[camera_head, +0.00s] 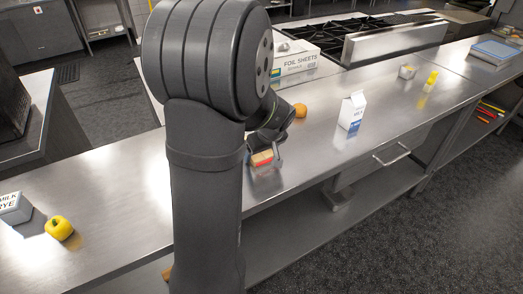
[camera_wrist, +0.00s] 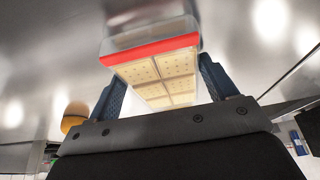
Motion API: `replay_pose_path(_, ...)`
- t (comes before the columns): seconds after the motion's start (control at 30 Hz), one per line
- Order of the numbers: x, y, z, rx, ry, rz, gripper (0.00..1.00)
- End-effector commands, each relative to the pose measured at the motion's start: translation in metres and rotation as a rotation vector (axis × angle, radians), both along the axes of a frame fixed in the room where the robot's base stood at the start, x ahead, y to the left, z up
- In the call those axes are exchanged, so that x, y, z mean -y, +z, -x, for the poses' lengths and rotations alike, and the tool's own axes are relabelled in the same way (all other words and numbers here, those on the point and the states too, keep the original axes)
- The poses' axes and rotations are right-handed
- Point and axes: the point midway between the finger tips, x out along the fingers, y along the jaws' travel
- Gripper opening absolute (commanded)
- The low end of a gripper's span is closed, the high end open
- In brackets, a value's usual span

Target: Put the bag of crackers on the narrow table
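The bag of crackers (camera_wrist: 160,72) has a red band, pale square crackers and a clear end. In the wrist view it lies between the two fingers of my gripper (camera_wrist: 162,68), which meet its left and right edges. My gripper seems shut on it. In the head view the bag (camera_head: 262,158) shows at my gripper (camera_head: 264,150), low over the steel counter's front edge. I cannot tell whether the bag touches the counter. My arm hides part of the counter. I cannot tell which surface is the narrow table.
An orange-brown round item (camera_head: 300,110) is close to my gripper. A milk carton (camera_head: 352,111) stands to its right, with a yellow item (camera_head: 431,80) beyond. A foil sheets box (camera_head: 296,60) and stove (camera_head: 340,36) are behind. A yellow pepper (camera_head: 58,228) is at left. Counter (camera_head: 115,200) left of my arm has clear room.

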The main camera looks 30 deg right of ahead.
Motion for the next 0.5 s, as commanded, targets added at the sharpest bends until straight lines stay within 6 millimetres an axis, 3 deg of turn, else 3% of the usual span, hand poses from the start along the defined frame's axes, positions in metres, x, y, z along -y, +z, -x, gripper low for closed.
replay_pose_path(0.03, 0.0000, -0.0001, 0.0001, 0.000, 0.000, 0.000, 0.86)
replay_pose_path(0.1, 0.0000, 0.0000, 0.0001, 0.000, 0.000, 0.000, 0.99)
replay_pose_path(0.5, 0.0002, 0.0082, 0.0019, 0.000, 0.001, 0.000, 1.00)
